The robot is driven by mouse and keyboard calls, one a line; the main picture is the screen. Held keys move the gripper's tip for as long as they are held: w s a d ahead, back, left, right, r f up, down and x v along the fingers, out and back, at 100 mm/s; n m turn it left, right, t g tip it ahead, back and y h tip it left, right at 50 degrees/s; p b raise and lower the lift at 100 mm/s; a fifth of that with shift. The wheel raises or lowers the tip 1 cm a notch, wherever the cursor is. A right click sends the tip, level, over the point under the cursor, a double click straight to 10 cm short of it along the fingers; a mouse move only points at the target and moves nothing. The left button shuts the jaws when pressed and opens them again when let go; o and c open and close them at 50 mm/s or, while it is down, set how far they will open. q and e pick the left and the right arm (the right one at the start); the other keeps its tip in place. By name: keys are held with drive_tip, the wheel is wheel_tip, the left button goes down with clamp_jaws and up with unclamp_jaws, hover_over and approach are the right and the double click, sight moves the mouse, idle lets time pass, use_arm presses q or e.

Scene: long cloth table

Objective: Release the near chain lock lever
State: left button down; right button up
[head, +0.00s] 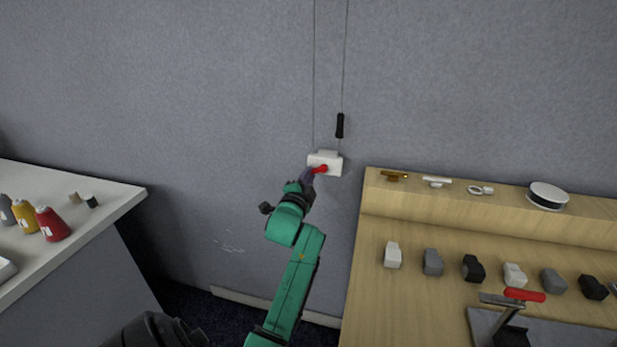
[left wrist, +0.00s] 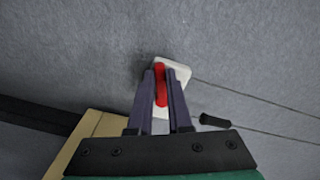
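The chain lock is a white box (head: 333,159) on the grey wall, with thin cords running up from it; it also shows in the left wrist view (left wrist: 180,73). Its short red lever (head: 320,169) sticks out from the front. My left gripper (head: 311,177) reaches up to the lock from below. In the left wrist view the red lever (left wrist: 160,88) lies between the two fingers, which are close against its sides and appear shut on it. The fingers hide part of the lock body. My right gripper is in neither view.
A black cord handle (head: 340,125) hangs just above the lock. A wooden bench (head: 400,290) at right holds several small blocks and a red-handled clamp (head: 523,295). The wall around the lock is clear.

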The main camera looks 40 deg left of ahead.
use_arm(q)
drive_tip(key=m, duration=0.1)
drive_tip(key=m+p, duration=0.1)
drive_tip(key=shift+a+r+m+p, duration=0.15)
drive_tip(key=shift+r+m+p, duration=0.15)
drive_tip(key=shift+r+m, duration=0.1)
drive_tip(key=c, duration=0.8)
unclamp_jaws()
drive_tip(key=shift+c, duration=0.2)
drive_tip(key=shift+s, duration=0.1)
